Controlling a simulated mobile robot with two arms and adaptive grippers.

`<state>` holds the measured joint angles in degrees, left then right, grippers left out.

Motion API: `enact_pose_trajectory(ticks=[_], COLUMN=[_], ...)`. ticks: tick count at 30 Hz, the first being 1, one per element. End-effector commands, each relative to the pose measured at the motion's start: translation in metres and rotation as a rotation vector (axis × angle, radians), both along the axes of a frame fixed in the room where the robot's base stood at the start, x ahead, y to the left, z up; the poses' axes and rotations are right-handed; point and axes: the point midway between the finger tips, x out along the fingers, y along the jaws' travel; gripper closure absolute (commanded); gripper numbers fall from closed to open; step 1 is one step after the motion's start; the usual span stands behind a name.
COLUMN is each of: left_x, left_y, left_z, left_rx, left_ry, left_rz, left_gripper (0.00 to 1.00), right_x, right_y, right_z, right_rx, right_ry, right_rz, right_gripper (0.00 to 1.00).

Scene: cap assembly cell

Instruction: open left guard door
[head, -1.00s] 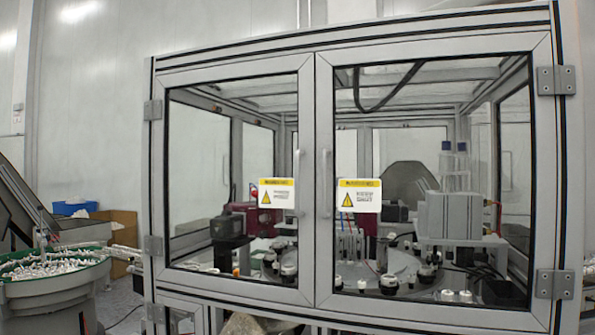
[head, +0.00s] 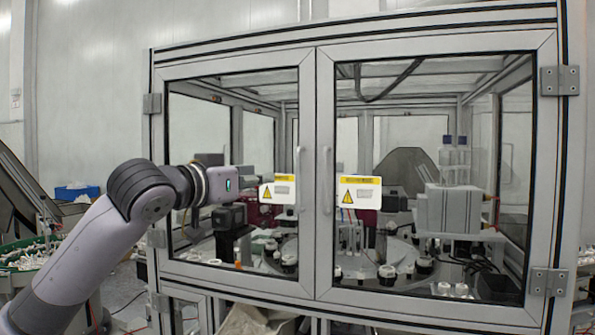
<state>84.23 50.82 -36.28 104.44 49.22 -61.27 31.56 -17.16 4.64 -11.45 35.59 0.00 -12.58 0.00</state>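The left guard door (head: 308,110) is a framed clear panel on the front of the cabinet, closed flush beside the right guard door (head: 547,120). Its upright handle (head: 299,180) is on its right-hand edge, beside a yellow and white warning label (head: 278,190). My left arm comes in from the left in front of this door. My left gripper (head: 226,185) is at about handle height, left of the label and apart from the handle. Its fingers cannot be made out. My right gripper is not in view.
The right door has its own handle (head: 327,180) close by. Hinges (head: 152,103) stick out on the cabinet's outer left edge. A green feeder bowl (head: 25,258) with small white parts stands at the left, behind my arm. Machinery fills the cabinet behind the panels.

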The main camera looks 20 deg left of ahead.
Motion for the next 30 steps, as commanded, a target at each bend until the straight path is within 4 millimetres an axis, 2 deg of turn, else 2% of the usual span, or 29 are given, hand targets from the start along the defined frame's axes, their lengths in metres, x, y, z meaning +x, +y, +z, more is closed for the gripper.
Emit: enact_pose_trajectory(ticks=[18, 24, 30], left_x=[0.125, 0.150, 0.158], left_y=[-0.030, -0.036, -0.037], left_z=[0.004, 0.002, 0.000], left_rx=[0.000, 0.001, 0.002], left_ry=[0.002, 0.001, 0.000], left_rz=[0.000, -0.001, 0.000], left_gripper=[0.70, 0.70, 0.70], right_x=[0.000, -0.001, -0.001], right_y=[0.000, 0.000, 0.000], right_z=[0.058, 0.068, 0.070], right_rx=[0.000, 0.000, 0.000], right_ry=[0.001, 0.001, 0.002], right_rz=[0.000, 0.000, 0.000], right_gripper=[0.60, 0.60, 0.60])
